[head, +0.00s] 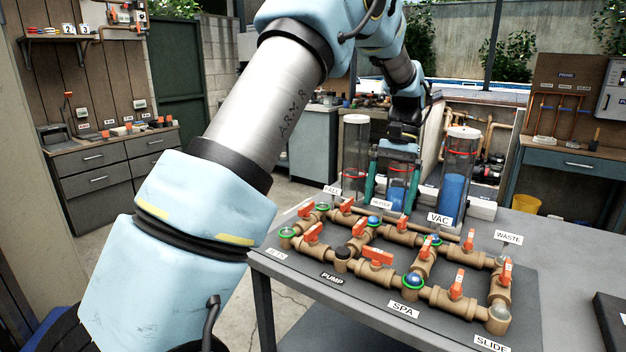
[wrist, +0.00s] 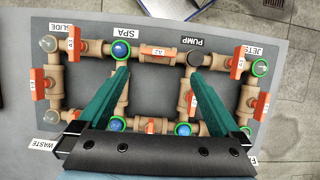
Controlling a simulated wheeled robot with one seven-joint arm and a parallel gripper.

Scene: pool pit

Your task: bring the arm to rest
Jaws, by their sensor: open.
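My gripper (head: 393,172) hangs over the back of the pipe board in the head view, at the end of my blue and silver arm. In the wrist view its two green fingers (wrist: 158,92) are spread apart with nothing between them but the board below. The pipe board (head: 318,272) lies on the grey table and carries tan pipes, orange valve handles and labels such as PUMP, SPA and VAC. In the wrist view the fingers point toward the SPA and PUMP side. The fingers cover parts of the pipes there.
Clear cylinders stand behind the board, one at the left (head: 356,150) and one at the right (head: 459,175) of my gripper. A dark flat item (head: 612,318) lies at the table's right edge. Drawers (head: 110,180) stand at the left wall.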

